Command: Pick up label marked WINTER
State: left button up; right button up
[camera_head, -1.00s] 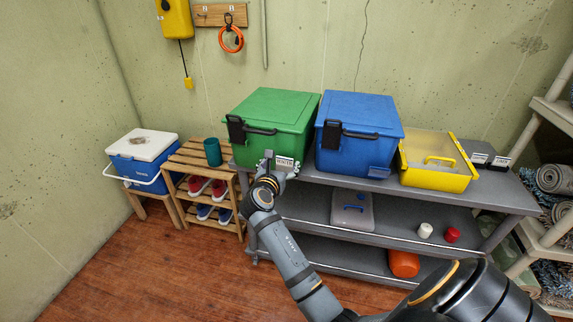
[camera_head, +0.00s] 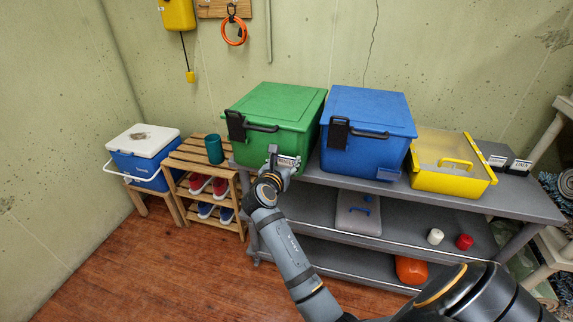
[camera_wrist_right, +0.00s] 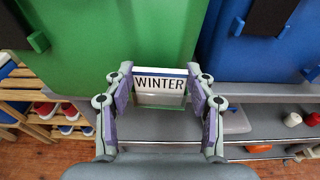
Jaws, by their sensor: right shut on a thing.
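The label marked WINTER (camera_wrist_right: 160,83) is a white plate with black letters, seen upright between my right fingers in the wrist view. In the head view it is a small pale plate (camera_head: 289,161) at the lower front of the green box (camera_head: 280,105). My right gripper (camera_wrist_right: 161,100) is shut on its two side edges. I cannot tell whether the label still touches the box or its holder. My left gripper is not in view.
A blue box (camera_head: 365,112) with an empty-looking holder (camera_head: 388,174) stands right of the green box on the grey shelf (camera_head: 450,198). A yellow bin (camera_head: 450,180) and two dark label blocks (camera_head: 519,166) follow. A wooden rack (camera_head: 190,160) and a cooler (camera_head: 143,165) stand left.

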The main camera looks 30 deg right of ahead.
jog(key=shift+r, duration=0.15)
notch_tip(320, 180, up, 4)
jog(key=shift+s+f+p, duration=0.1)
jog(key=shift+f+p, duration=0.1)
jog(key=shift+p, duration=0.45)
jog(key=s+d+r+p, duration=0.2)
jog(key=s+d+r, duration=0.1)
jog(key=s+r, duration=0.6)
jog(key=s, duration=0.4)
jog(key=shift+s+p, duration=0.25)
jog(key=shift+p, duration=0.1)
